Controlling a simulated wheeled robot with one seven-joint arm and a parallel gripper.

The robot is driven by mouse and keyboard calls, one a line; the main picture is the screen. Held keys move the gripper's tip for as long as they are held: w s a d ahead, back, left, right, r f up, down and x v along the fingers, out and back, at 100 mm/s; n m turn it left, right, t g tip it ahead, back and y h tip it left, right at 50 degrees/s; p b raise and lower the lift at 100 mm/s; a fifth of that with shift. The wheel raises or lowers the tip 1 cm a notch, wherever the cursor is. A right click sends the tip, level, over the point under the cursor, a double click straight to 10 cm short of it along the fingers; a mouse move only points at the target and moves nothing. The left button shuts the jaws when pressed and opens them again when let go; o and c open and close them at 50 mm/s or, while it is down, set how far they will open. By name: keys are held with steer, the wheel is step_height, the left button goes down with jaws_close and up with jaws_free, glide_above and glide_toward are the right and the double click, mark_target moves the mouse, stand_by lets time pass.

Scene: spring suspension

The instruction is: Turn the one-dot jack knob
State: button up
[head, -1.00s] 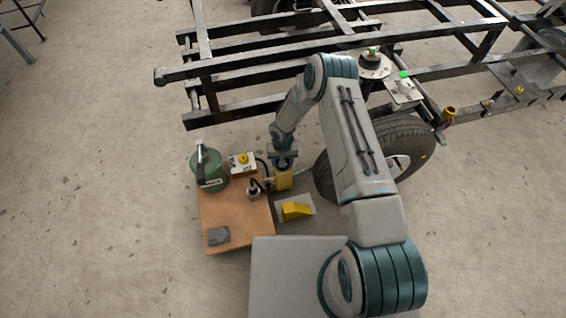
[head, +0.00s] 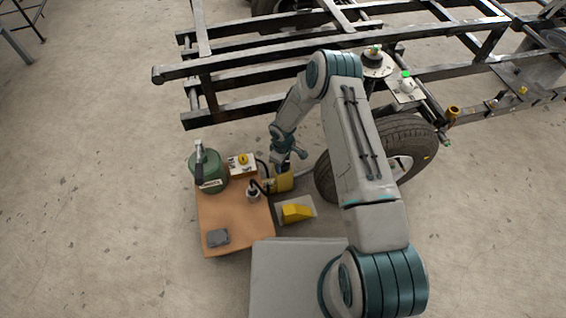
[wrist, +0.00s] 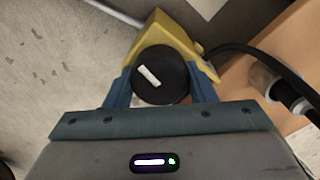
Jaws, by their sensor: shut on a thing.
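A round black knob (wrist: 168,85) with a white bar mark sits on a yellow jack body (wrist: 168,32) in the wrist view. The bar is tilted from upper left to lower right. My gripper (wrist: 162,82) has its blue fingers on either side of the knob, shut on it. In the head view the yellow jack (head: 284,182) stands beside the wooden board, with my gripper (head: 284,168) at its top; the knob is hidden there. I cannot make out any dot marking.
The wooden board (head: 238,218) carries a green canister (head: 208,175), a white box with a yellow knob (head: 243,162) and a grey block (head: 218,237). A yellow wedge (head: 297,212) lies right of the board. The tire (head: 405,140) and metal frame (head: 240,68) stand beyond my arm.

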steer(key=n, duration=0.4)
steer(key=shift+n, duration=0.3)
steer(key=n, duration=0.4)
steer(key=shift+n, duration=0.3)
steer(key=n, duration=0.4)
steer(key=shift+d, duration=0.1)
steer(key=shift+w+n, duration=0.1)
steer(key=shift+n, duration=1.9)
steer(key=o, duration=1)
step_height(320, 180, up, 14)
steer(key=p, duration=0.4)
steer(key=shift+f+p, duration=0.1)
steer(key=shift+p, duration=0.3)
